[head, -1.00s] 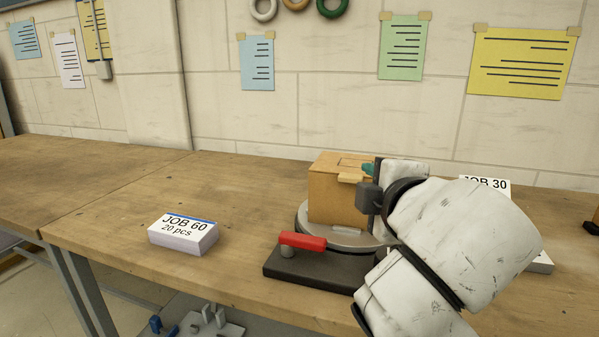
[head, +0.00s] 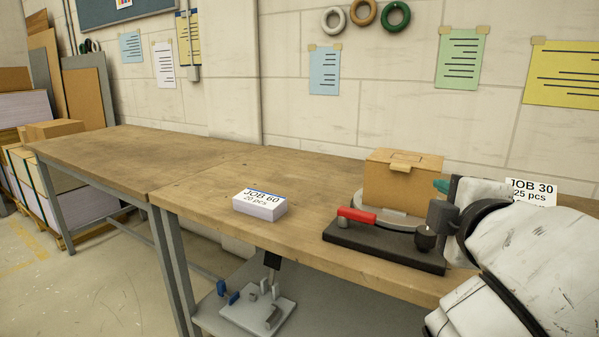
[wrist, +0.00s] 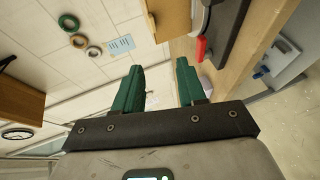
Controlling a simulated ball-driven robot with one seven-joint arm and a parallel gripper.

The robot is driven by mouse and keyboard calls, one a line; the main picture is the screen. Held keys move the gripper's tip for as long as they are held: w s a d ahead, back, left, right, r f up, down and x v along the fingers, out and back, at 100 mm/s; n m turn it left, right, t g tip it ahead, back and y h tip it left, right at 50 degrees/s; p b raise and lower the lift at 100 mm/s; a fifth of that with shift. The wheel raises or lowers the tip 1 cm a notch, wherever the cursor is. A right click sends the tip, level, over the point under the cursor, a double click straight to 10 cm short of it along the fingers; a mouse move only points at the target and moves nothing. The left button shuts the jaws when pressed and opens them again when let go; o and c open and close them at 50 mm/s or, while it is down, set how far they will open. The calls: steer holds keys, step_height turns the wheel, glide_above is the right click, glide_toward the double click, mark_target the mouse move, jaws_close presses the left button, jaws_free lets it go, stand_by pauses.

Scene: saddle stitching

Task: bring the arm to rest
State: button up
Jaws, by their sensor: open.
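My gripper shows in the wrist view (wrist: 162,84) with its two green fingers apart and nothing between them. In the head view, my white arm fills the lower right, and only a bit of a teal finger (head: 441,186) shows beside the right edge of a wooden box (head: 403,182). The rest of the gripper is hidden behind its own wrist. I cannot tell from the head view how far the finger is from the box. The box also shows at the top of the wrist view (wrist: 170,18).
The box sits on a round grey turntable with a dark base (head: 385,247) and red handle (head: 357,215). A JOB 60 stack (head: 260,207) lies left of it on the wooden bench (head: 225,180). The bench's left part is clear.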

steer(key=s+d+f+m+g+y, duration=0.1)
steer(key=s+f+m+g, duration=0.4)
steer(key=f, duration=0.8)
steer(key=s+d+f+m+g, duration=0.15)
steer(key=s+f+m, duration=0.4)
steer(key=f, duration=0.75)
steer(key=s+f+m+g+y, duration=0.15)
steer(key=s+f+g, duration=0.25)
steer(key=s+f, duration=0.6)
steer(key=s+d+f+m+g, duration=0.4)
steer(key=s+f, duration=0.8)
steer(key=s, duration=0.1)
step_height(320, 180, up, 16)
steer(key=p, duration=1.6)
steer(key=shift+s+d+r+h, duration=0.25)
steer(key=shift+s+h, duration=0.05)
steer(key=shift+h, duration=0.15)
